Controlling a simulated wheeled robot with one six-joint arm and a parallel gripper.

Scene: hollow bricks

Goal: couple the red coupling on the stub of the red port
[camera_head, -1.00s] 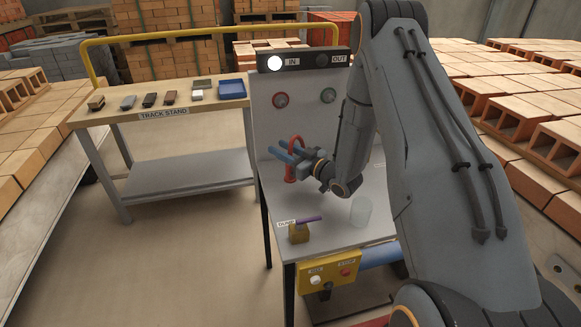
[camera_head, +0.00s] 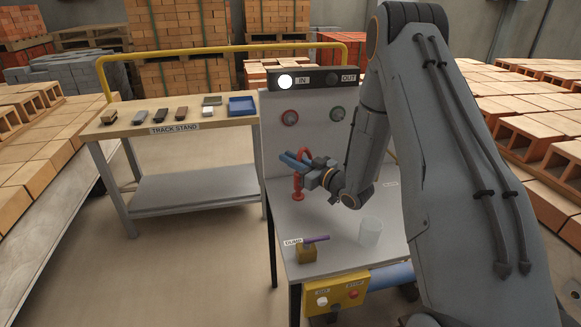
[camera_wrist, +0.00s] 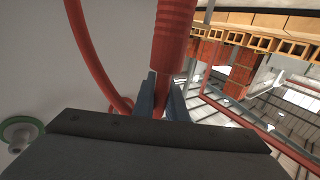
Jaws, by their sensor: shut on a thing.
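My gripper (camera_head: 297,162) has blue fingers and is shut on the red coupling (camera_head: 298,188), in front of the upright panel. The coupling hangs upright below the fingers, and a red hose (camera_head: 304,154) loops over them. In the wrist view the thick red coupling (camera_wrist: 171,50) stands at the fingers, and the thin red hose (camera_wrist: 92,55) curves beside it. The red port (camera_head: 290,117) is a red ring with a pale stub on the panel, above and a little left of my gripper. The coupling is apart from it. The red port is not identifiable in the wrist view.
A green-ringed port (camera_head: 337,113) sits right of the red one and shows in the wrist view (camera_wrist: 20,132). A clear cup (camera_head: 370,230) and a dump valve with purple lever (camera_head: 316,239) stand on the bench. A lit lamp (camera_head: 285,82) marks IN.

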